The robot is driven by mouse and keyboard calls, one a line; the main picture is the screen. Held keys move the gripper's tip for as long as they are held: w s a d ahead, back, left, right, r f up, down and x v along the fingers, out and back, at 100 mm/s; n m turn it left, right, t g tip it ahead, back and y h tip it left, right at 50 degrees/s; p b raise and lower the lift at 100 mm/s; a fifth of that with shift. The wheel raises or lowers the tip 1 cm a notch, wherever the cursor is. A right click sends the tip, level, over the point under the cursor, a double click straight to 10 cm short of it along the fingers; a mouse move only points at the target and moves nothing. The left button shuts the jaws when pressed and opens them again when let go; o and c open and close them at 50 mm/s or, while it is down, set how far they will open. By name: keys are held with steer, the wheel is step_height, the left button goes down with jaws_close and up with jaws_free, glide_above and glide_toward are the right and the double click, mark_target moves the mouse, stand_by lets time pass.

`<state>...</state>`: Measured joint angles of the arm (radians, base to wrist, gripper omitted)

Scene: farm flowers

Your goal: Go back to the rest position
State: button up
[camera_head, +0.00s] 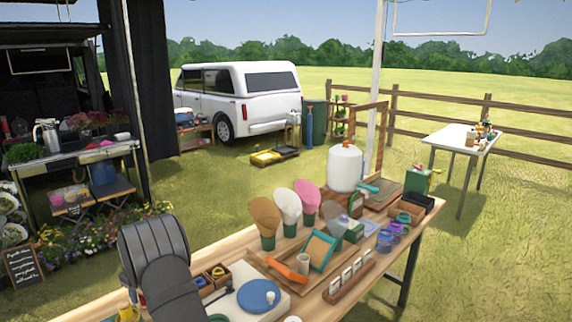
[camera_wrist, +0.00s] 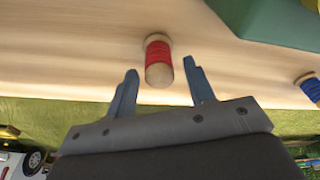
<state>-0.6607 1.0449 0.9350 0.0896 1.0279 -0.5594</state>
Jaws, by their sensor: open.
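In the wrist view my gripper (camera_wrist: 160,67) has its two fingers spread apart with nothing clasped. A spool of red thread or ribbon (camera_wrist: 158,52) on the wooden table shows between the fingertips, touching neither finger. I cannot tell how far beyond the tips it is. In the head view my dark arm (camera_head: 160,262) reaches down over the left front of the wooden table (camera_head: 410,243). The fingers are hidden there.
A blue spool (camera_wrist: 309,87) and a green object (camera_wrist: 275,20) lie right of the gripper. A blue round lid (camera_head: 258,294), an orange-handled tool (camera_head: 288,272), a wooden seed rack (camera_head: 350,279) and a white tank (camera_head: 345,168) crowd the table.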

steer(key=shift+r, duration=0.85)
step_height(320, 180, down, 4)
steer(key=shift+r, duration=0.2)
step_height(320, 180, up, 12)
steer(key=d+r, duration=0.1)
steer(key=d, duration=0.1)
steer(key=f, duration=0.4)
steer(key=a+f, duration=0.1)
steer(key=f, duration=0.3)
steer(key=a+f, duration=0.1)
steer(key=f, duration=0.4)
step_height(320, 180, up, 25)
steer(key=s+d+n, duration=0.1)
steer(key=s+n, duration=0.1)
steer(key=s, duration=0.7)
steer(key=s+d+n, duration=0.2)
steer(key=s, duration=0.7)
steer(key=shift+s+d+f+n+g, duration=0.2)
steer(key=shift+d+f+n+g, duration=0.1)
steer(key=shift+f+g, duration=0.1)
steer(key=shift+o, duration=0.4)
